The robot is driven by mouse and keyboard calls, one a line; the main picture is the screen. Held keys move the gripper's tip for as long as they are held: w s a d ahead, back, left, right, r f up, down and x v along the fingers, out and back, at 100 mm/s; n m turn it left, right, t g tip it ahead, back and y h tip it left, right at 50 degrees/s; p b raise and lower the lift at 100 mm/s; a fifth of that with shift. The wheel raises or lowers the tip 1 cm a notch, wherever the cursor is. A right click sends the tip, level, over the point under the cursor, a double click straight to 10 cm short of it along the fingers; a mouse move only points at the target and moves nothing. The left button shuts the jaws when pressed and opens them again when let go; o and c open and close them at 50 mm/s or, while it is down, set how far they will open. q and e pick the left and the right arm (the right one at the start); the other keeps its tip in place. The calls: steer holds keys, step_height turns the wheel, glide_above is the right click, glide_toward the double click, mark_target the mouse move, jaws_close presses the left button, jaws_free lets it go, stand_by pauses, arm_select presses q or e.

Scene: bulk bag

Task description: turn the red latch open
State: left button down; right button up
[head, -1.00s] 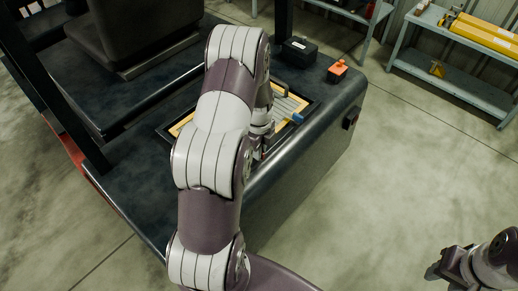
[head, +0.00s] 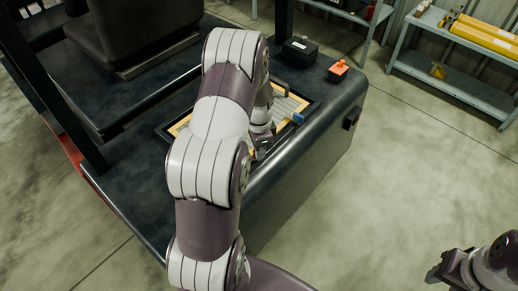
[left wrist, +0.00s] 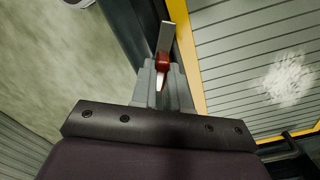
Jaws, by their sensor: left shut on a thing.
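The red latch (left wrist: 162,62) shows in the left wrist view, at the edge of the yellow-framed panel (left wrist: 205,95), with a grey metal strip (left wrist: 167,36) just beyond it. My left gripper (left wrist: 163,82) is shut on the latch, its grey fingers on either side of it. In the head view my left arm covers much of the panel, and the left gripper (head: 260,150) is low at the panel's near edge. The latch is hidden there. My right gripper (head: 437,270) is at the lower right, away from the vehicle; its jaws are too unclear to judge.
The panel is ribbed grey with a white patch (left wrist: 287,78). A blue piece (head: 298,118) sits on its edge. A black box (head: 299,50) and an orange item (head: 339,68) stand on the dark vehicle body (head: 300,165). Open floor lies right, with a shelf (head: 450,82) behind.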

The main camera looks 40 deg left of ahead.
arm_select(q)
steer(key=n, duration=0.5)
steer(key=shift+w+a+r+n, duration=0.1)
steer(key=shift+w+r+n, duration=0.15)
steer(key=shift+n, duration=0.15)
stand_by(0.4)
steer(key=c, duration=1.1)
jaws_free()
steer(key=shift+s, duration=0.1)
steer(key=shift+s+f, duration=0.1)
steer(key=shift+r+b, duration=0.25)
steer(key=shift+b, duration=0.2)
step_height(320, 180, up, 12)
steer(key=shift+r+b, duration=0.1)
steer(key=shift+b, duration=1.15)
